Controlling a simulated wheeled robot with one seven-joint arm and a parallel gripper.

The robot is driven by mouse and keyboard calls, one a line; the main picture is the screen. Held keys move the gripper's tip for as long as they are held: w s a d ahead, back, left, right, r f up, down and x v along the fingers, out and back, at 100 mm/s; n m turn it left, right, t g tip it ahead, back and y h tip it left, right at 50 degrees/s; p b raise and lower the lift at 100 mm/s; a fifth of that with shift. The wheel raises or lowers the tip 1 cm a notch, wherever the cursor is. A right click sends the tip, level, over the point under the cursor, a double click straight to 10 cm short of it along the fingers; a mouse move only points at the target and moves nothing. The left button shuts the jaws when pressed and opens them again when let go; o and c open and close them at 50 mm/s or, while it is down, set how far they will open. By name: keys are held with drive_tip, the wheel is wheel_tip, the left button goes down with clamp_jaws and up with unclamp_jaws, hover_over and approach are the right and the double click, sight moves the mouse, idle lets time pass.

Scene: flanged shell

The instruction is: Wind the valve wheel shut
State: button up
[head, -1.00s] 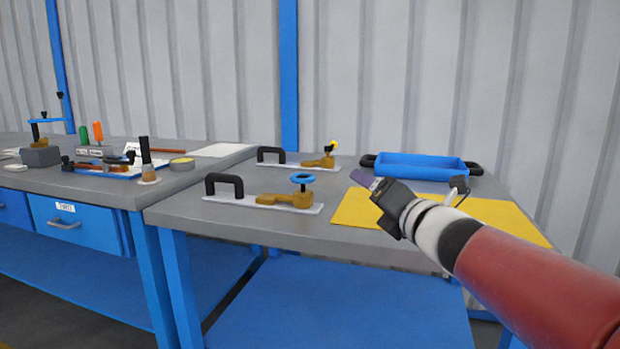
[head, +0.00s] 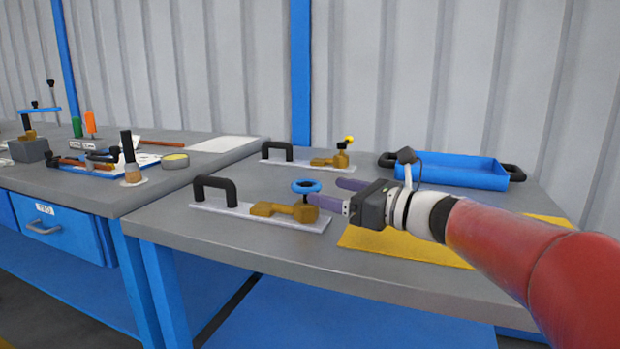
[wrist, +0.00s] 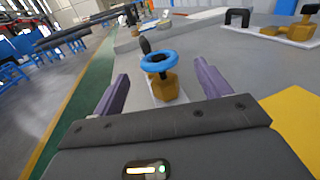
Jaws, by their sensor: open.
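The blue valve wheel (head: 306,186) tops a brass valve body (head: 285,210) on a pale plate (head: 232,207) with a black handle (head: 215,187). My gripper (head: 330,193) is open, its two purple fingers pointing left toward the wheel. In the head view one fingertip overlaps the space just right of the wheel's stem. In the wrist view the blue wheel (wrist: 160,62) appears between and beyond the fingertips (wrist: 163,78), with the brass body (wrist: 168,88) below it. Nothing is held. I cannot tell whether a finger touches the valve.
A blue tray (head: 455,172) with black handles is at the back right. A yellow mat (head: 400,240) lies under my arm. The left bench holds tools and a tape-like tin (head: 175,161).

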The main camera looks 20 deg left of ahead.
sight(304, 182)
drive_tip(key=p+x, duration=0.1)
drive_tip(key=x, duration=0.6)
drive_tip(key=shift+a, duration=0.2)
drive_tip(key=c, duration=1)
